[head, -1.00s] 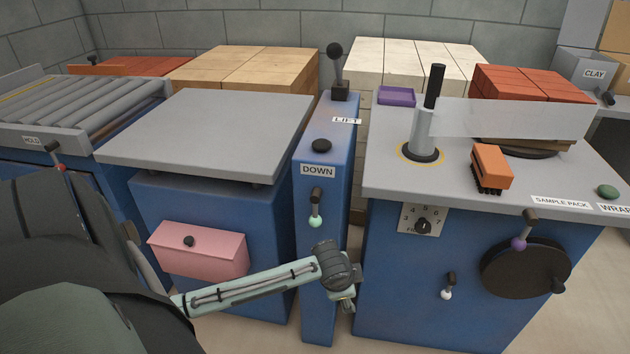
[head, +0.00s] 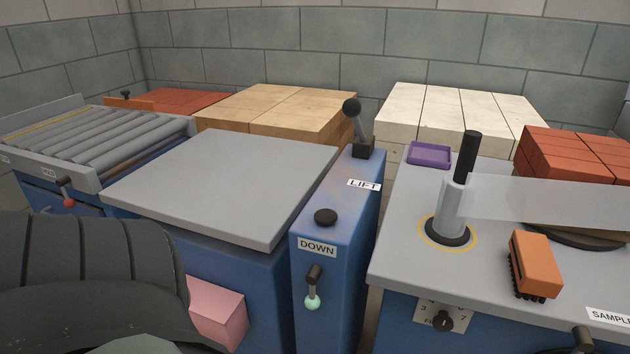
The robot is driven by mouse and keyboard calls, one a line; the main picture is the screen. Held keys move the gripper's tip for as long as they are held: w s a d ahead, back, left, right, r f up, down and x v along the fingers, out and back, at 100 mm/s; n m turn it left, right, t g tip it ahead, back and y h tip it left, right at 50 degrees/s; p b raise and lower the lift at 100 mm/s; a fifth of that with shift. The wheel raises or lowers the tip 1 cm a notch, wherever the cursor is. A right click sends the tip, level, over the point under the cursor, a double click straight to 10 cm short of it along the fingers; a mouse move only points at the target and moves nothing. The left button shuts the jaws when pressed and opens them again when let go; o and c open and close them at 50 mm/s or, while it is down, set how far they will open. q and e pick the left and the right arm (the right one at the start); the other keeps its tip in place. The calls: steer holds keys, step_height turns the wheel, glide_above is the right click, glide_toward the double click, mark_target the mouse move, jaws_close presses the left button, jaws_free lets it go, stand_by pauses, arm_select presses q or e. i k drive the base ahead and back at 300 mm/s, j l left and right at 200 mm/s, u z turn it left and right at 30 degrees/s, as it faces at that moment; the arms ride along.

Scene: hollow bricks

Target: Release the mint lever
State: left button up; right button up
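The mint lever is a short dark handle with a pale mint ball (head: 312,302) at its lower end. It hangs on the front face of the narrow blue column (head: 337,257), below the DOWN label (head: 317,247). The ball points down and nothing touches the lever in the head view. A dark link of my arm fills the lower left. Neither of my grippers shows in the current head view.
A black LIFT lever (head: 357,125) and a black knob (head: 325,217) sit on the column top. A grey platform (head: 225,185) stands left. The grey wrapping table (head: 400,220) at right carries an orange brush (head: 535,262) and purple tray (head: 430,152). A pink box (head: 217,310) juts out lower left.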

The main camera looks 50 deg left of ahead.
mark_target(312, 302)
steer(key=u, duration=1.6)
